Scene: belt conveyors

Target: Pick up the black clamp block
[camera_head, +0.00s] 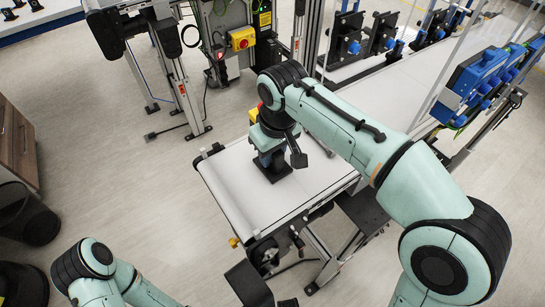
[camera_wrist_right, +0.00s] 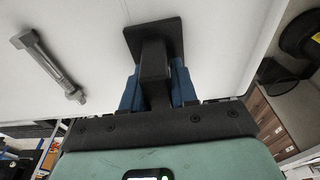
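The black clamp block (camera_head: 274,172) stands on the white belt of the near conveyor, below my right gripper (camera_head: 267,156). In the right wrist view the black clamp block (camera_wrist_right: 154,62) shows a square plate and a narrower stem. The blue fingers of my right gripper (camera_wrist_right: 156,88) lie along both sides of the stem with no visible gap, so it looks shut on the stem. The fingers partly hide the block in the head view. It appears to rest on the belt. My left arm shows at the bottom left of the head view; its gripper is out of view.
A grey bolt (camera_wrist_right: 48,66) lies on the white surface beside the block in the right wrist view. Black fixtures (camera_head: 345,42) and blue units (camera_head: 477,78) stand along the far line. A yellow switch box (camera_head: 242,39) stands behind.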

